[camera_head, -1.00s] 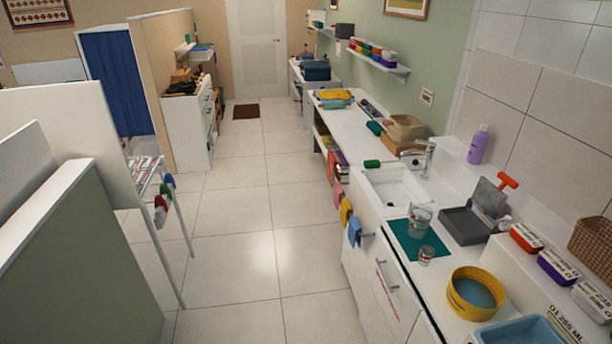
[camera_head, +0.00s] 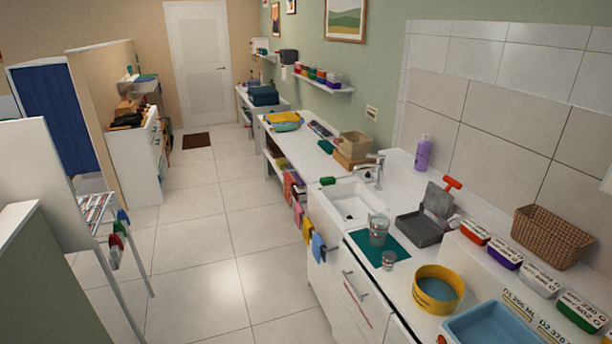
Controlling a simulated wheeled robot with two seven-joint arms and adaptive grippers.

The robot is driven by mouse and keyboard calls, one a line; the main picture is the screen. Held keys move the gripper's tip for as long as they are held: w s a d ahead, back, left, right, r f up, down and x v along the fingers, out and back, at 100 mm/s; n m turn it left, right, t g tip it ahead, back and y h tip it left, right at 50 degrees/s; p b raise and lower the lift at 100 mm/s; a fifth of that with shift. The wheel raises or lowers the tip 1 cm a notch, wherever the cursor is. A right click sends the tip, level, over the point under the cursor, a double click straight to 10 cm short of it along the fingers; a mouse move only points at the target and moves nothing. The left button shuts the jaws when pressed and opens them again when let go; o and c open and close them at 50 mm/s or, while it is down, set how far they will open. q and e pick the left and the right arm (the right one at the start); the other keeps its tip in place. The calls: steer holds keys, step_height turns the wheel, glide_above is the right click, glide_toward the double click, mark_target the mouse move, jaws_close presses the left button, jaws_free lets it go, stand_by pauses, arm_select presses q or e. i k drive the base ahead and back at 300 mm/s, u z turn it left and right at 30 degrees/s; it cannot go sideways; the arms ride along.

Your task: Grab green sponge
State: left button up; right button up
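A glass jar (camera_head: 378,230) and a smaller glass (camera_head: 388,260) stand on a teal mat (camera_head: 366,243) right of the sink. A faucet (camera_head: 376,171) rises behind it. Cloths (camera_head: 318,246) hang on the counter front. The tiled floor (camera_head: 196,262) left of the counter is clear.

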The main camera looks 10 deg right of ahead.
mark_target(328, 181)
steer(key=u, duration=0.3)
steer(key=i, duration=1.95)
